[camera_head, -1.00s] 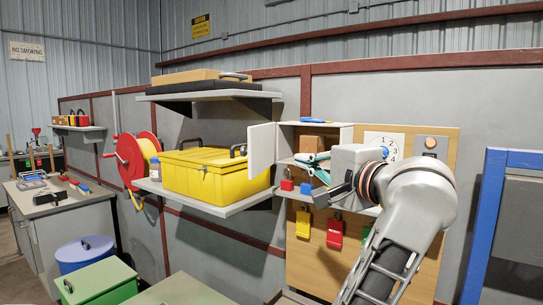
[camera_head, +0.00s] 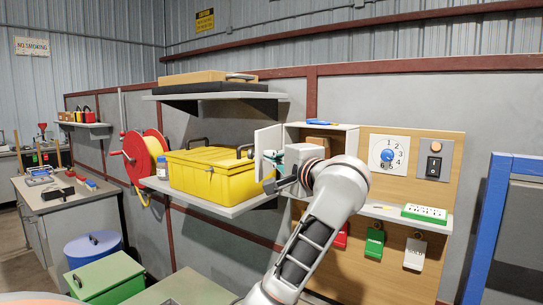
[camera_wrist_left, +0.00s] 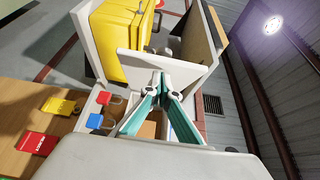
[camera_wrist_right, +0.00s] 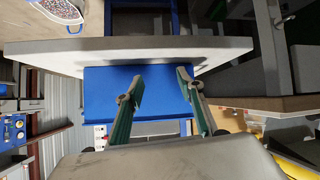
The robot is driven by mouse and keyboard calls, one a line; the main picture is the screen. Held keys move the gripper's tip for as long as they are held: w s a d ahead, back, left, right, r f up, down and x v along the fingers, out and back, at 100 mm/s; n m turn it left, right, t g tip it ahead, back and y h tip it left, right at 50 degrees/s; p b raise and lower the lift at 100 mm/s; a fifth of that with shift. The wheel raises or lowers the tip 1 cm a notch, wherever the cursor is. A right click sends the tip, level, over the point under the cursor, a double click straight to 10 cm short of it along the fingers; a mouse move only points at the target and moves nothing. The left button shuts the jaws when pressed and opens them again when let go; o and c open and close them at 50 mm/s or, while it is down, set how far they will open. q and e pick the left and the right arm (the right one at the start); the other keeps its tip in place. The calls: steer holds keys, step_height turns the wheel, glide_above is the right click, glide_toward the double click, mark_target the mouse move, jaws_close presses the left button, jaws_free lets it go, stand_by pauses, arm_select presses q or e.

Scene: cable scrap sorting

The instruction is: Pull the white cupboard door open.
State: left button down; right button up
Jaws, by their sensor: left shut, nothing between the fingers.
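The white cupboard door (camera_head: 267,146) stands swung out at the left side of the small open-fronted cupboard (camera_head: 345,138). In the left wrist view the door (camera_wrist_left: 140,62) is a pale panel directly beyond my fingertips. My left gripper (camera_head: 274,159) is at the cupboard's front, by the door's inner side, its teal fingers closed together and empty. In the left wrist view the fingertips (camera_wrist_left: 166,82) overlap the door's lower part; I cannot tell whether they touch it. My right gripper (camera_wrist_right: 156,88) shows only in its wrist view, its fingers apart with nothing between them.
A yellow toolbox (camera_head: 208,172) sits on a grey shelf (camera_head: 232,209) just left of the door. A dial (camera_head: 388,155), a switch (camera_head: 434,162) and a green socket block (camera_head: 424,213) are right of the cupboard. Tags hang below, including a green one (camera_head: 374,242).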

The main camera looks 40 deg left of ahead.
mark_target(251, 158)
arm_select(q)
steer(key=shift+a, duration=0.1)
